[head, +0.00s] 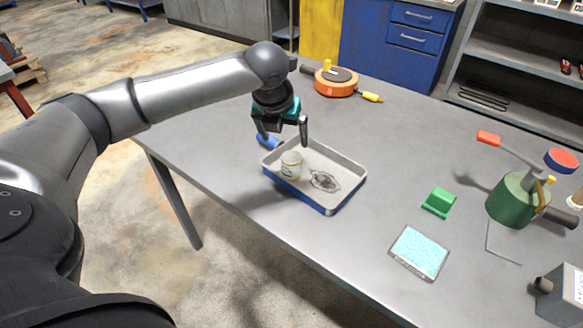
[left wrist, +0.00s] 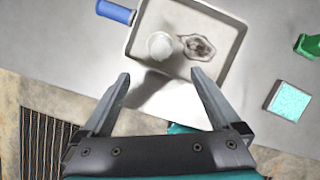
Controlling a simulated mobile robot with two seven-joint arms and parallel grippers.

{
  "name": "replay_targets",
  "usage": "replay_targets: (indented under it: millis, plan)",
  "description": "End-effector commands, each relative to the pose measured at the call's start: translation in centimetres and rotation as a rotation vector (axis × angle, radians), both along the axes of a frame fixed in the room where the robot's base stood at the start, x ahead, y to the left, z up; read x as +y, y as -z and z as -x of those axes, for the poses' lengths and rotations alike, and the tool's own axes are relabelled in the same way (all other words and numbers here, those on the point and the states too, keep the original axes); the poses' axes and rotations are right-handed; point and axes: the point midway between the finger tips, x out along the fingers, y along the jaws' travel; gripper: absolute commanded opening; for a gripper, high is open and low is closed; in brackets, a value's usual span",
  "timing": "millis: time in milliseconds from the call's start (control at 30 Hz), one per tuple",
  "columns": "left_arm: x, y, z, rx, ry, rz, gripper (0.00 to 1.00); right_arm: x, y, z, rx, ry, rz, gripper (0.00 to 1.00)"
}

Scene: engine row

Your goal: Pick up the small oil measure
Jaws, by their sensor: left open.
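The small oil measure appears to be the small whitish cup (head: 291,165) standing upright in the left part of a shallow tray (head: 345,165) with a blue outside and a pale inside. It also shows in the left wrist view (left wrist: 160,45), between and beyond the fingertips. My left gripper (head: 285,140) is open and empty above the tray's left side, apart from the cup. In the left wrist view my left gripper (left wrist: 161,78) has its fingers spread wide, with the tips near the tray's near edge. My right gripper is not in view.
A dark stain or rag (head: 324,181) lies in the tray beside the cup. A blue cylinder (head: 268,141) lies at the tray's left. A green block (head: 439,202), a light-blue pad (head: 419,252) and a green can (head: 515,199) stand to the right.

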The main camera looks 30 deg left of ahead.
Motion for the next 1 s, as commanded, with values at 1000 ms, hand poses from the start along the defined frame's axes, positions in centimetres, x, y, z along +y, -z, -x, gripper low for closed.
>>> replay_targets:
  millis: [1000]
  plan:
    - [1.5, 12.5, -5.3, 0.002, 0.004, -0.002, 0.97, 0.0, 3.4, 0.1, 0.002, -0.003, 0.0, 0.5]
